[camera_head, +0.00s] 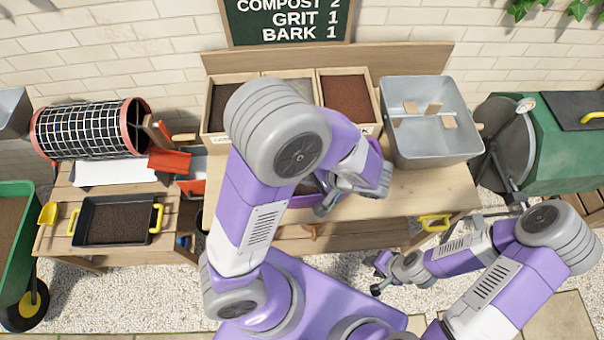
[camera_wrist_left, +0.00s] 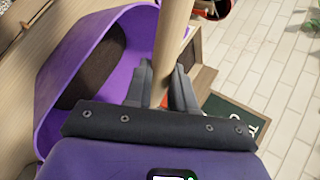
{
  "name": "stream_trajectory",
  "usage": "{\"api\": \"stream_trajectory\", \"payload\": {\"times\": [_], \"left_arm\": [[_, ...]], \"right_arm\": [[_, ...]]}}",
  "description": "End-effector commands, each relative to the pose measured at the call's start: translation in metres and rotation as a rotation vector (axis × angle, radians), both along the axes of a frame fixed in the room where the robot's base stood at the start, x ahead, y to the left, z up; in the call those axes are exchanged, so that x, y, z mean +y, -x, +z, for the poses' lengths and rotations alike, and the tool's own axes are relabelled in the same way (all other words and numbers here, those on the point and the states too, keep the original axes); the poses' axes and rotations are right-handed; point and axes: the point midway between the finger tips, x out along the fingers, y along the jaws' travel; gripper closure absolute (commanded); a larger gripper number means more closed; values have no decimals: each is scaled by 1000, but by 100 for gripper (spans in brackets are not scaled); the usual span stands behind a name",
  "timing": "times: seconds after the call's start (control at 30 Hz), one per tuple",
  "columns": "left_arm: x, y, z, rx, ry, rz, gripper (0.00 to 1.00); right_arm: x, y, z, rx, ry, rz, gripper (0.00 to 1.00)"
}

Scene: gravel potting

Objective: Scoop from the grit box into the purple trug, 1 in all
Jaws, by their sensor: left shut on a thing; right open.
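The grit box (camera_head: 300,86) appears to be the middle of three wooden boxes at the back of the bench; my left arm covers much of it. The purple trug (camera_head: 300,201) is mostly hidden behind that arm. In the left wrist view the trug (camera_wrist_left: 52,88) lies left of the fingers, with dark brown material inside. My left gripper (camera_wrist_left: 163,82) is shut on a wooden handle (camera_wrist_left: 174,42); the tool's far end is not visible. In the head view that gripper (camera_head: 326,207) is beside the trug. My right gripper (camera_head: 378,275) is open and empty, low in front of the bench.
A dark box (camera_head: 217,118) and a reddish-brown bark box (camera_head: 347,97) flank the grit box. A grey tub (camera_head: 433,153) stands right on the bench. A board (camera_head: 288,42) reads compost 2, grit 1, bark 1. A black tray (camera_head: 117,220) and mesh drum (camera_head: 90,128) are left.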

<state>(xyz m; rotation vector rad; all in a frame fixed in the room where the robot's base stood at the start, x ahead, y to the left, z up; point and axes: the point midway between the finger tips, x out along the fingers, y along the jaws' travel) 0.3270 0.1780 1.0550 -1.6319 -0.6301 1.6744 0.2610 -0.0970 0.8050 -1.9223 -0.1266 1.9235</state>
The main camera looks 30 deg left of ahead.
Motion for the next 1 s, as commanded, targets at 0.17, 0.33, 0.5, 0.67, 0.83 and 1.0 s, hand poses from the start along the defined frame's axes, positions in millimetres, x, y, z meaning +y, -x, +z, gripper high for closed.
{"api": "stream_trajectory", "payload": {"times": [0.17, 0.33, 0.5, 0.67, 0.83, 1.0], "left_arm": [[-3, 1, -9, -1, -147, -20, 100], [-6, 1, -13, -5, -277, -37, 100], [-7, 2, -15, -7, -374, -46, 100], [-8, 2, -15, -9, -423, -52, 100], [-8, 2, -14, -9, -436, -53, 100], [-8, 2, -14, -9, -436, -53, 100]], "right_arm": [[0, 0, -19, 0, 0, 0, 57], [0, 0, -32, 0, 0, 0, 57], [0, 0, -41, 0, 0, 0, 57], [0, 0, -44, 0, 0, 0, 57], [0, 0, -44, 0, 0, 0, 57], [0, 0, -44, 0, 0, 0, 57]]}}
